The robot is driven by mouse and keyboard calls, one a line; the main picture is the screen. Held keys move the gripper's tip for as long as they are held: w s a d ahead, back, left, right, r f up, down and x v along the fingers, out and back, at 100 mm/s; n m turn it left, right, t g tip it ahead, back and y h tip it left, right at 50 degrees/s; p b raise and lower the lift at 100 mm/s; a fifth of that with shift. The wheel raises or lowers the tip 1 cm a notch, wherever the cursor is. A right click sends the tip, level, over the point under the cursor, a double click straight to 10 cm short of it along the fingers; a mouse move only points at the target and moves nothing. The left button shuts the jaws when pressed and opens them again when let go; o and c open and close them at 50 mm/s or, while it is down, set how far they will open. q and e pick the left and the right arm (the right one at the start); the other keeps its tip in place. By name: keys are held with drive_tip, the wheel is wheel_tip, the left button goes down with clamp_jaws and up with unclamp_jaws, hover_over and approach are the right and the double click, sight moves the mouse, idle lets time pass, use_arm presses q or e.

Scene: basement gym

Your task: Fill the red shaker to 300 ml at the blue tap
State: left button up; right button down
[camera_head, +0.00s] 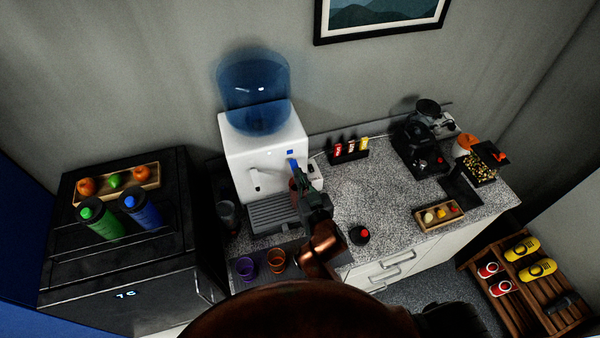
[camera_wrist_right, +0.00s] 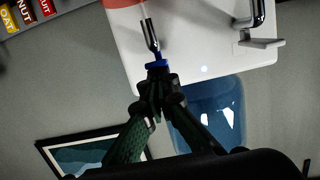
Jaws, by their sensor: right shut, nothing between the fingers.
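The white water dispenser (camera_head: 270,160) with a blue bottle on top stands on the counter's left part. Its blue tap (camera_head: 293,165) is at the right of its front; the blue lever (camera_wrist_right: 156,65) and metal spout (camera_wrist_right: 151,38) show in the wrist view. The red shaker (camera_head: 296,188) stands under this tap, mostly hidden behind my right gripper (camera_head: 303,181); its red edge (camera_wrist_right: 124,3) shows in the wrist view. My right gripper is shut and empty, its fingertips (camera_wrist_right: 157,74) at the blue lever, apparently touching it. The water level cannot be seen. My left gripper is out of view.
A purple cup (camera_head: 246,266) and an orange cup (camera_head: 275,259) stand in front of the dispenser. A small black round piece with a red top (camera_head: 359,235) lies right of my arm. A coffee machine (camera_head: 422,140) and wooden snack tray (camera_head: 438,217) stand farther right.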

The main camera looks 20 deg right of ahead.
drive_tip(key=s+r+p, duration=0.1)
drive_tip(key=s+r, duration=0.4)
drive_tip(key=s, duration=0.5)
drive_tip(key=shift+s+d+p, duration=0.2)
drive_tip(key=shift+s+p, duration=0.1)
idle(0.4)
